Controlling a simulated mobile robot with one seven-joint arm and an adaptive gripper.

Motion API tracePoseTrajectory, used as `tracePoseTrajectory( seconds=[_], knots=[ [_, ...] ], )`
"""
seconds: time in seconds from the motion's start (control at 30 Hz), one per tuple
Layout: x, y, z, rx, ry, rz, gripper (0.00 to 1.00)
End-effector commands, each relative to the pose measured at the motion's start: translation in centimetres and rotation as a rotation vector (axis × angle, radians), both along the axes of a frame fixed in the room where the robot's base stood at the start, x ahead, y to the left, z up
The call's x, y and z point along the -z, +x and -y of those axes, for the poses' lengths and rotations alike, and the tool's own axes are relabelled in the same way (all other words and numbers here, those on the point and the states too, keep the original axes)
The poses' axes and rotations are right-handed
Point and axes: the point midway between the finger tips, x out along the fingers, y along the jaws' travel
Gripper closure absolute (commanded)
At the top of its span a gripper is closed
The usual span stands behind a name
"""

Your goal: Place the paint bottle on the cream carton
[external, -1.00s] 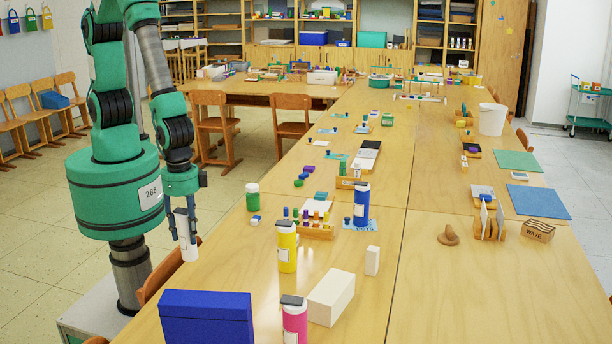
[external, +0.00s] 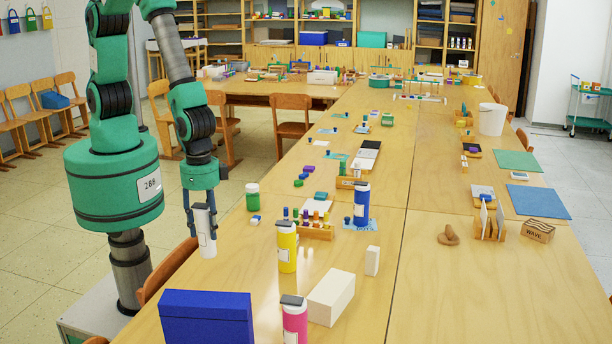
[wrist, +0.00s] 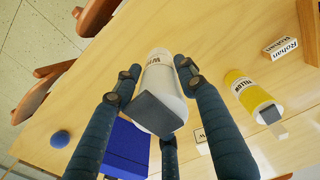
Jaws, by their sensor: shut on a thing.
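The white paint bottle (external: 206,246) is upright with its dark cap at the top, held in my gripper (external: 201,222). In the wrist view the bottle (wrist: 163,83) sits between the dark fingers, which close around its body. In the external view it hangs beside the table's left edge. The cream carton (external: 331,299) lies on the table at the front, right of my gripper and apart from it. Its top is bare. I cannot make out the carton in the wrist view.
A blue box (external: 206,318) stands at the front left. A yellow bottle (external: 287,248) and a pink bottle (external: 294,322) stand close to the carton. A small white block (external: 372,261) and a blue bottle (external: 361,206) are behind it.

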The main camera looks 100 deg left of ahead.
Motion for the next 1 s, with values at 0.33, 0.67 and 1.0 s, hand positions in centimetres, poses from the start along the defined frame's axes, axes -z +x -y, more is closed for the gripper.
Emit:
tracePoseTrajectory(
  seconds=[0.33, 0.67, 1.0],
  knots=[
    [-2.2, 5.8, 0.1, -0.091, -0.001, 0.000, 1.00],
    [-3.5, 11.1, -0.2, -0.175, -0.001, 0.000, 1.00],
    [-4.3, 16.2, -1.1, -0.260, -0.001, -0.001, 1.00]
  ],
)
